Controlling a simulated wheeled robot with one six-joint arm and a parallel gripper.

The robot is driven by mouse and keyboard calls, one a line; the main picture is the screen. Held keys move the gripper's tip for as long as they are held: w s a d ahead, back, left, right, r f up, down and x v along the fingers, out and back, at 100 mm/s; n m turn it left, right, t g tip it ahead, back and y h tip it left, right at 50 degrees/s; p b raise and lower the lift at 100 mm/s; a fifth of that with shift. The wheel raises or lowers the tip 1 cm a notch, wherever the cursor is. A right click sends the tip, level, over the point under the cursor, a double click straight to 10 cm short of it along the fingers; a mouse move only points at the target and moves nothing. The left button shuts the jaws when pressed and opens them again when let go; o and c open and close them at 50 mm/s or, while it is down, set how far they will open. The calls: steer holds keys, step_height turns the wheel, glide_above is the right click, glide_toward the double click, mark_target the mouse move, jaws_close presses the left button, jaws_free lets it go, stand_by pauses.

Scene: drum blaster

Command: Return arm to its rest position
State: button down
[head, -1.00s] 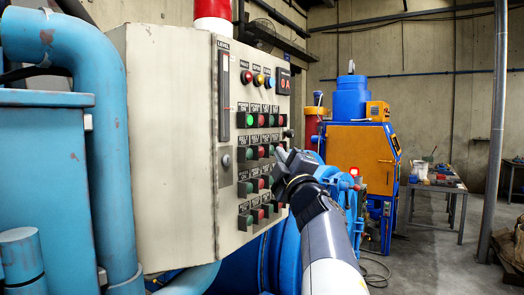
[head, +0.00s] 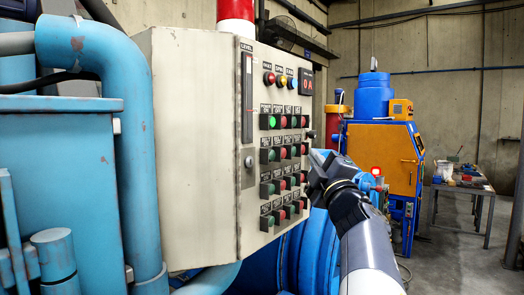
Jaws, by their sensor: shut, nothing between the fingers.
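My gripper (head: 318,163) is at the end of my grey and black arm, which reaches up from the lower right in the head view. It is shut and empty. It is just right of the button panel on the beige control cabinet (head: 196,140), in front of blue machinery. I cannot tell how far its fingertips are from the panel. The panel has several rows of green and red buttons; one green button (head: 268,122) at upper left glows brightly.
Blue pipes (head: 125,150) and a blue tank (head: 60,180) fill the left. An orange and blue machine (head: 383,160) stands behind my arm. A table (head: 462,187) with small items is at the right. Open concrete floor (head: 450,255) lies at lower right.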

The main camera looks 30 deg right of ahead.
steer(key=s, duration=0.1)
steer(key=s+d, duration=0.1)
steer(key=s+p, duration=0.1)
steer(key=shift+s+d, duration=0.25)
steer(key=shift+s, duration=0.05)
stand_by(0.6)
steer(key=shift+w, duration=0.1)
